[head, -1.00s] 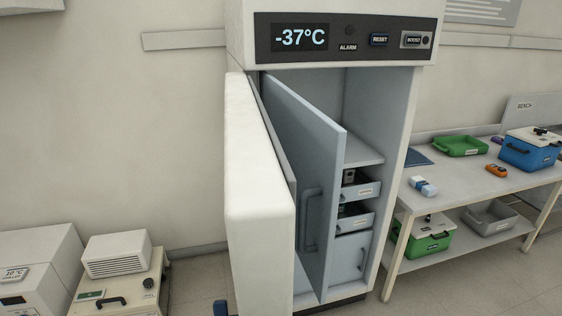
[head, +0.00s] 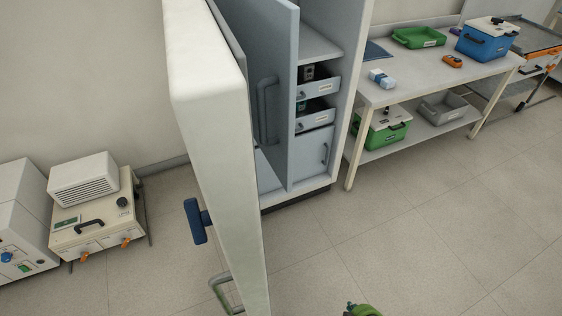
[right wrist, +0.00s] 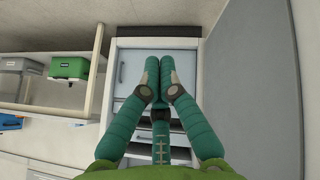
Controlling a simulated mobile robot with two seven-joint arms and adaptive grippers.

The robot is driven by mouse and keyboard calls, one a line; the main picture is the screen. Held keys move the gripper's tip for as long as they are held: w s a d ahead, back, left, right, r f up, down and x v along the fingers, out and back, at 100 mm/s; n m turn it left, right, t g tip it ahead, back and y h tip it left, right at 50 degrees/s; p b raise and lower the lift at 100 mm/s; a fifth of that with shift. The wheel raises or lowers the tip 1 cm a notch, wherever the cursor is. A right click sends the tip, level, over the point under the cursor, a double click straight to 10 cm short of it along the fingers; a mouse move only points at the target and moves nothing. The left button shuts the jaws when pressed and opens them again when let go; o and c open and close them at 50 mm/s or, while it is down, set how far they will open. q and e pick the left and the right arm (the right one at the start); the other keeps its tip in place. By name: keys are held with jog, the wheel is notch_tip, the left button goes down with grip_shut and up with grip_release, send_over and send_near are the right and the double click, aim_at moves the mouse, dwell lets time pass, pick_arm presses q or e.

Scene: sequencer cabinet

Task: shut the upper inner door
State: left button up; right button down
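The upper inner door (head: 268,85) is a tall blue-grey panel with a vertical grey bar handle (head: 267,110). It stands swung open out of the cabinet (head: 352,80), at the left of the opening. My right gripper (right wrist: 160,66) has green fingers with the tips together and nothing visible between them. In the right wrist view it points at the cabinet front, which appears upside down. In the head view only a green bit of my right arm or gripper (head: 362,310) shows at the bottom edge, well clear of the door. My left gripper is out of view.
The thick white outer door (head: 215,140) stands open at left, with a blue latch (head: 197,220). Inside are drawers (head: 318,88) and a closed lower front (head: 312,155). A bench (head: 405,85) with boxes stands right. A grey panel (right wrist: 255,80) fills the right wrist view's right side. Floor ahead is clear.

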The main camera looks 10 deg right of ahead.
jog(key=w+a+r+n+t+y, duration=0.1)
jog(key=w+a+r+n+t, duration=0.2)
jog(key=w+r, duration=0.7)
jog(key=n+t+y, duration=0.5)
jog(key=n+y, duration=0.4)
jog(key=n, duration=0.5)
send_near(283, 168)
jog(key=s+a+r, duration=0.4)
jog(key=p+x, duration=0.4)
jog(key=x, duration=0.6)
jog(key=d, duration=0.2)
jog(key=w+d+p, duration=0.1)
jog(key=shift+d+f, duration=0.25)
jog(key=shift+f, duration=0.05)
jog(key=shift+a, duration=0.1)
